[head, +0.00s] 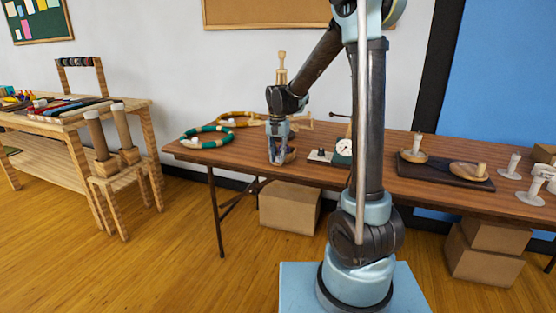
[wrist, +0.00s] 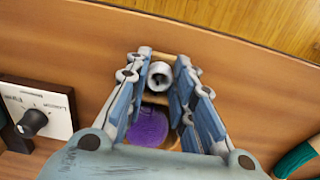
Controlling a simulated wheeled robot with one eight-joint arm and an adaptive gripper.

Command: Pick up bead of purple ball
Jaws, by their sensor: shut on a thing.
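A purple ball (wrist: 148,127) with a textured surface sits between my fingers in the wrist view, partly hidden by the palm and a finger. A grey-white round bead (wrist: 160,75) with a dark hole lies between the fingertips. My gripper (wrist: 160,67) points down and is shut on the bead. A light wooden holder (wrist: 155,98) shows beneath the bead and around the ball. In the head view, my gripper (head: 282,160) is low over the table, at a round wooden holder (head: 290,155). The ball cannot be made out there.
The brown table (head: 235,157) also holds green and tan rings (head: 205,136), a white-faced dial (head: 343,147), and a dark board (head: 440,172) with wooden dishes. A white panel with a black knob (wrist: 35,122) is left of my gripper. The table's front-left part is clear.

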